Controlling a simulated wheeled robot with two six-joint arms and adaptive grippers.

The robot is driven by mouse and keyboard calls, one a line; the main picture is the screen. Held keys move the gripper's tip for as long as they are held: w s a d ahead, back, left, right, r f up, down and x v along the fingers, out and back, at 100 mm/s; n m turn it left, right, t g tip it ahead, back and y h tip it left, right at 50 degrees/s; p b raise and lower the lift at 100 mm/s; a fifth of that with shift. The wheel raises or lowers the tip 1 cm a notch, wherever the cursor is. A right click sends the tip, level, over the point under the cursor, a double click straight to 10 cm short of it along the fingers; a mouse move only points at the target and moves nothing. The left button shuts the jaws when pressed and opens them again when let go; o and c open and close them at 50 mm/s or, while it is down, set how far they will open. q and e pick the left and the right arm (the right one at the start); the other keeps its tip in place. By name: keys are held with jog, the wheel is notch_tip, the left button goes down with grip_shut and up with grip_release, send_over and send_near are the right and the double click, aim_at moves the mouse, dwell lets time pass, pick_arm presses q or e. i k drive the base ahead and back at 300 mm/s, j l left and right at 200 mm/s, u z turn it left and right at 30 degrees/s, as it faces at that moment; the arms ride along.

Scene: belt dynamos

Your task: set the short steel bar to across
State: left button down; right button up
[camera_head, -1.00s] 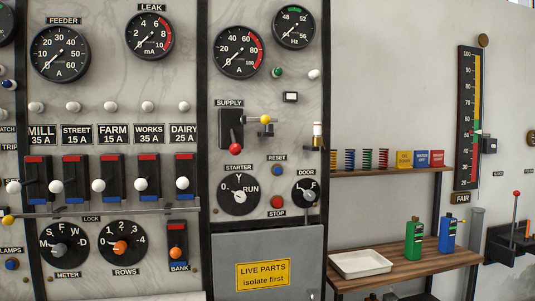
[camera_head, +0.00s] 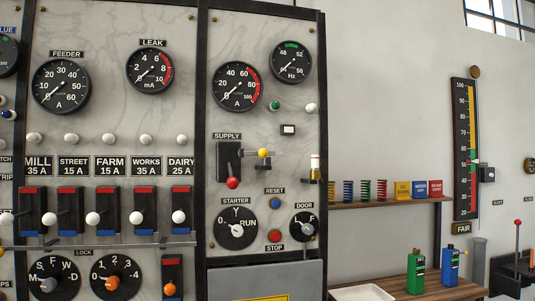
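A short steel bar (camera_head: 252,153) with a yellow ball (camera_head: 263,153) on it sticks out level to the right of the black SUPPLY switch (camera_head: 228,162). The yellow ball is near the bar's right end. The SUPPLY switch has its red knob (camera_head: 232,183) at the bottom. Neither of my grippers is in view.
A long steel bar (camera_head: 120,244) runs below the row of feeder switches. The STARTER dial (camera_head: 236,227) and DOOR knob (camera_head: 304,226) sit below SUPPLY. A shelf (camera_head: 370,203) with coils and small boxes is at right, above a wooden bench (camera_head: 450,291). Bare wall lies between.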

aim_at(263, 153)
jog(key=i+l+u, duration=0.35)
jog(key=i+l, duration=0.15)
jog(key=i, duration=0.2)
jog(key=i+l+u, duration=0.35)
jog(key=i+l, duration=0.3)
jog(key=l+u, duration=0.15)
jog(key=l, duration=0.3)
jog(key=l+u, duration=0.15)
jog(key=l, duration=0.3)
jog(key=k+l+u, duration=0.15)
jog(key=l, duration=0.25)
jog(key=k+l+u, duration=0.15)
jog(key=l, duration=0.3)
jog(key=l+u, duration=0.15)
jog(key=l, duration=0.25)
jog(key=k+l+u, duration=0.15)
jog(key=l, duration=0.25)
jog(key=k+l+u, duration=0.15)
jog(key=l, duration=0.25)
jog(key=k+l, duration=0.2)
jog(key=k+u, duration=0.05)
jog(key=k, duration=0.05)
